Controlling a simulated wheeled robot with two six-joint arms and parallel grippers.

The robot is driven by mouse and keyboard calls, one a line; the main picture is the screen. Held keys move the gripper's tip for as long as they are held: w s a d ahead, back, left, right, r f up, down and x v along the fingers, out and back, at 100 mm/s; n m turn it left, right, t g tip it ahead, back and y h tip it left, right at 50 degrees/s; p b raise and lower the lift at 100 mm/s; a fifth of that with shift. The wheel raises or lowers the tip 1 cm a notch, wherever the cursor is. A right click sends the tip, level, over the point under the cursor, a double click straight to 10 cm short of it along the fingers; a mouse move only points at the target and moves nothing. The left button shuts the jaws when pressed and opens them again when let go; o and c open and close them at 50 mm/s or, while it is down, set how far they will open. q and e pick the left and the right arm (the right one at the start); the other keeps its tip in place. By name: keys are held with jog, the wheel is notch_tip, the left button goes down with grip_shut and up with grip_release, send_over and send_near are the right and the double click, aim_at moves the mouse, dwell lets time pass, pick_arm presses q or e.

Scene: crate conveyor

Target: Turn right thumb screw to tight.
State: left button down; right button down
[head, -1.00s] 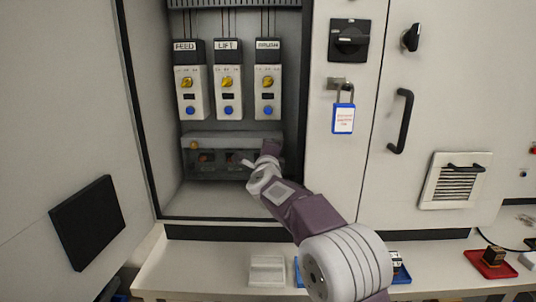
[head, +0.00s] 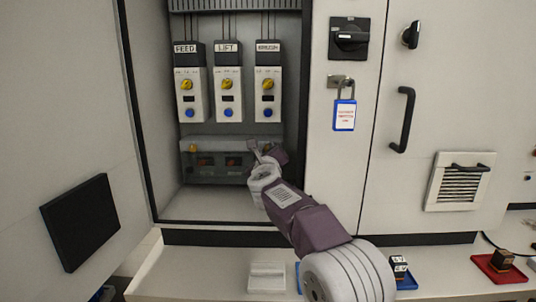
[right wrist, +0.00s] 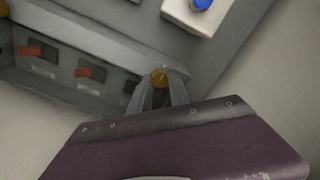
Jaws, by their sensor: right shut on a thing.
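The right thumb screw (right wrist: 160,77) is a small brass knob at the right end of the grey cover's top edge in the right wrist view. My right gripper (right wrist: 161,84) is shut on it, with one finger on each side. In the head view my right gripper (head: 257,149) reaches the cover's upper right corner, and the screw is hidden there. The left thumb screw (head: 192,148) is brass and sits at the cover's upper left. The grey, partly see-through cover (head: 215,143) spans the cabinet's lower part. My left gripper is not in view.
Orange-red switches (right wrist: 83,73) show behind the cover. Above it hang three drive units with yellow knobs and blue buttons, FEED (head: 190,95), LIFT (head: 228,95) and a third (head: 268,95). The cabinet's right wall (head: 304,120) is close to my gripper. A blue padlock (head: 344,115) hangs outside.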

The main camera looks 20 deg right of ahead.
dwell(0.5)
jog(key=c, duration=1.2)
grip_release()
jog(key=shift+c, duration=0.2)
jog(key=b+v, duration=0.1)
jog(key=v, duration=0.8)
jog(key=shift+r, duration=0.1)
